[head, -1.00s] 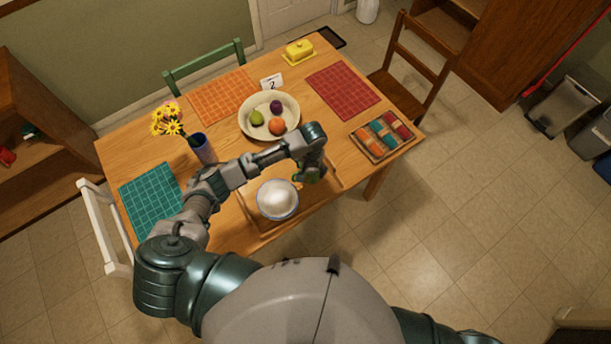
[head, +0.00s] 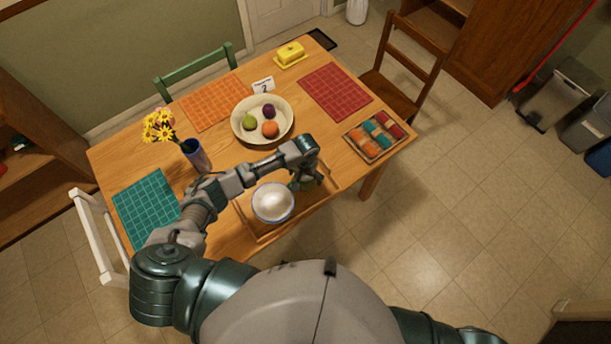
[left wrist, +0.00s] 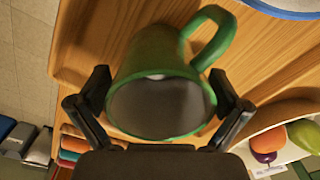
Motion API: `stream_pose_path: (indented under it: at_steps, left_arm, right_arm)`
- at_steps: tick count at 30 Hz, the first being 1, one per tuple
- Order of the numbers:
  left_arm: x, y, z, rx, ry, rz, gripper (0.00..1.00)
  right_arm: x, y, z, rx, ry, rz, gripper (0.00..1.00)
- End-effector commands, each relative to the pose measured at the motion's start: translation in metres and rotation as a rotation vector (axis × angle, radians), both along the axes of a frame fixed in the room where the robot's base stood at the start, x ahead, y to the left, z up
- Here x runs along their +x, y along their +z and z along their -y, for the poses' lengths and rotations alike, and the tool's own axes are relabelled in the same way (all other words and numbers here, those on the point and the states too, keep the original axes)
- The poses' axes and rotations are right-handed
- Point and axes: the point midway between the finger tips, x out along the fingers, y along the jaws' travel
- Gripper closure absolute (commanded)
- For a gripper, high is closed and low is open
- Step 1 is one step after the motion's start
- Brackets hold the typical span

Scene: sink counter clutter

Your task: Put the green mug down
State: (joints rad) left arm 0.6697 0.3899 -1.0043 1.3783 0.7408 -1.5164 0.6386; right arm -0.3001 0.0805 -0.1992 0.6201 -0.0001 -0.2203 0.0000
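The green mug (left wrist: 150,58) fills the middle of the left wrist view, its grey inside facing the camera and its handle at the upper right. In the head view the mug (head: 313,186) is mostly hidden by my left gripper (head: 307,182). The fingers of my left gripper (left wrist: 163,88) lie close against both sides of the mug and appear shut on it. The mug is over the right part of the wooden tray (head: 262,238), right of the white bowl (head: 273,202). Whether its base touches the tray cannot be told. My right gripper is not in view.
A fruit bowl (head: 240,131) stands behind my left arm. A blue vase (head: 197,156) with yellow flowers stands to the left. A box of coloured rolls (head: 375,137) lies at the right edge. Teal (head: 146,207), orange (head: 211,103) and red (head: 336,89) mats lie flat.

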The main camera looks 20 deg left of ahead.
Motion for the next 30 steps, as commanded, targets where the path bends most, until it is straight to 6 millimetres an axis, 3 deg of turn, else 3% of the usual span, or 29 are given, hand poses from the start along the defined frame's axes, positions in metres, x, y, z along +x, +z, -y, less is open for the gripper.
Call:
stream_pose_path:
  at_steps: [8,21,30]
  left_arm:
    - [0.000,0.012,0.000,-0.001,-0.001,0.001,0.00]
    - [0.001,0.102,0.001,0.000,-0.001,0.002,0.00]
    - [0.000,0.122,0.002,0.000,0.000,-0.001,0.00]
  right_arm:
    - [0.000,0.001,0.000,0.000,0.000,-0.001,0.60]
    - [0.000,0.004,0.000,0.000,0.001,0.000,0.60]
    - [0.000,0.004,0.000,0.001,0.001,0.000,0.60]
